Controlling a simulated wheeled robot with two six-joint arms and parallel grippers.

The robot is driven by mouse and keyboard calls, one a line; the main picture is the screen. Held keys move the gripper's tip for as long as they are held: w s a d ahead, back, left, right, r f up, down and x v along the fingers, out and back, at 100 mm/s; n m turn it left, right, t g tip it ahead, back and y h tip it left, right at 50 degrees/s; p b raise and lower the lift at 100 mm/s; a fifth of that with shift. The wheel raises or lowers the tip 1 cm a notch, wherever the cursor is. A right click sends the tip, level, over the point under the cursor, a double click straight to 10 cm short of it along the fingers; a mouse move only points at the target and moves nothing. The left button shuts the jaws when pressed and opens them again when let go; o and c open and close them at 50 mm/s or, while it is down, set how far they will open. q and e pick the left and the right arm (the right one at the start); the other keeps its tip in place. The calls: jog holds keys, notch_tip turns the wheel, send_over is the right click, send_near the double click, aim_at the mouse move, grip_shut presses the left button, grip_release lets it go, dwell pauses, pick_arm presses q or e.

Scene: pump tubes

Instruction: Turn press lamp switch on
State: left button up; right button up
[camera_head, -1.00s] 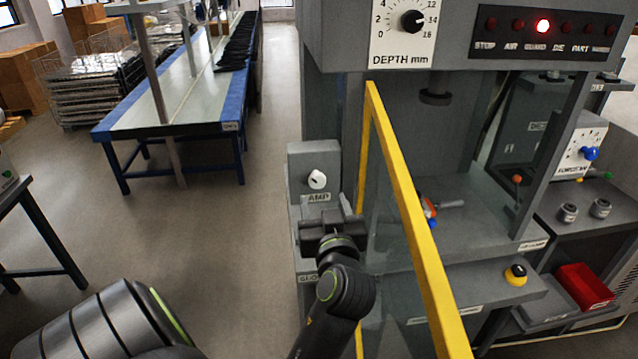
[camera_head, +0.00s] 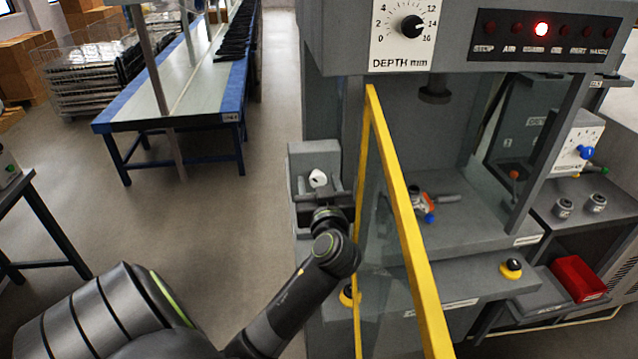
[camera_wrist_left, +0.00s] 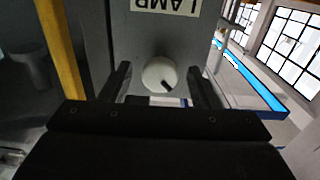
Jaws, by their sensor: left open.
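The press lamp switch (camera_head: 318,178) is a white round knob with a dark pointer mark. It sits on a grey box (camera_head: 314,158) at the left side of the press. In the left wrist view the knob (camera_wrist_left: 159,75) lies between and just beyond my fingers, below an upside-down LAMP label (camera_wrist_left: 166,6). My left gripper (camera_head: 322,192) is open at the knob, with one finger on each side of it (camera_wrist_left: 160,84). Contact with the knob cannot be told. In the head view my gripper hides the label under the knob. My right gripper is not in view.
A yellow-framed clear guard (camera_head: 400,205) stands just right of my left arm.

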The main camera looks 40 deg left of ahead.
pick_arm(q)
jog(key=c, duration=0.8)
jog(key=shift+c, duration=0.7)
jog(key=m+p, duration=0.2)
jog(key=m, duration=0.3)
jog(key=shift+r, duration=0.1)
jog(key=m+p, duration=0.3)
jog(key=m, duration=0.3)
jog(key=m+p, duration=0.2)
jog(key=m, duration=0.2)
jog(key=shift+m, duration=1.4)
